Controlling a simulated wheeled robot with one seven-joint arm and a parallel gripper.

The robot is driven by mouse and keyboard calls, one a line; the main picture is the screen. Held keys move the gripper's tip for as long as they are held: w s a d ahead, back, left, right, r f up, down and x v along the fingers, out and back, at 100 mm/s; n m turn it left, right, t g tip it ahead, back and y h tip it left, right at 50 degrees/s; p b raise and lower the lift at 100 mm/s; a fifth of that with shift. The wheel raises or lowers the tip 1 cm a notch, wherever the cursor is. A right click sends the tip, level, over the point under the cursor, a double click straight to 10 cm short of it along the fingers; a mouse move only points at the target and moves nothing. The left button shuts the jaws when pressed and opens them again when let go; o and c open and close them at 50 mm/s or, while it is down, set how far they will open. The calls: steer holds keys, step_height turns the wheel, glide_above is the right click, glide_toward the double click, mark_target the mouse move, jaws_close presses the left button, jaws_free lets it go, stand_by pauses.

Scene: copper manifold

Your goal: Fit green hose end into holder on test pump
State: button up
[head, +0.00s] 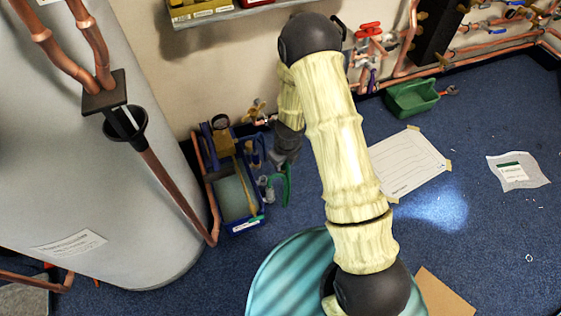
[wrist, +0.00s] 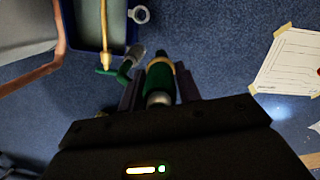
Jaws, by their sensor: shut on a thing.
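The test pump is a blue open box (head: 246,226) on the floor beside the large grey cylinder, with a yellowish rod across it. In the wrist view, part of its blue wall (wrist: 80,45) shows at the upper left. A pale ring (wrist: 139,14) sits at its right side and looks like the holder. My gripper (wrist: 155,88) is shut on the green hose end (wrist: 161,88), which has a brass-coloured band and a dark tip. The hose end is apart from the ring. In the head view my gripper (head: 285,158) is right of the pump, partly hidden by my wrist.
The large grey cylinder (head: 110,190) and a copper pipe (head: 205,195) stand close to the pump's left. A green curved piece (wrist: 124,72) with a grey end lies left of the hose end. Blue floor between is clear.

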steer(key=shift+r, duration=0.1)
steer(key=shift+r+p, duration=2.2)
steer(key=shift+p, duration=0.3)
steer(key=shift+w, duration=0.1)
steer(key=shift+w+r+n, duration=0.15)
steer(key=shift+r+n, duration=0.1)
steer(key=shift+n, duration=0.35)
steer(key=shift+w+r+n, duration=0.15)
steer(key=shift+r+n, duration=0.05)
steer(key=shift+n, duration=0.4)
steer(key=d+r+n, duration=0.1)
steer(key=n, duration=0.3)
steer(key=w+r+n+g, duration=0.1)
steer(key=r+n, duration=0.1)
steer(key=n, duration=0.2)
steer(key=d+r+n, duration=0.1)
steer(key=n, duration=0.3)
steer(key=shift+w+d+r+g, duration=0.15)
steer(key=shift+d+r+g, duration=0.05)
steer(key=shift+d+g, duration=0.15)
jaws_close()
steer(key=d+r+n, duration=0.5)
steer(key=d+n, duration=0.2)
steer(key=n, duration=0.6)
steer(key=shift+d+n+g+h, duration=0.3)
steer(key=shift+g+h, duration=0.05)
steer(key=shift+h, duration=0.05)
steer(key=shift+d, duration=0.15)
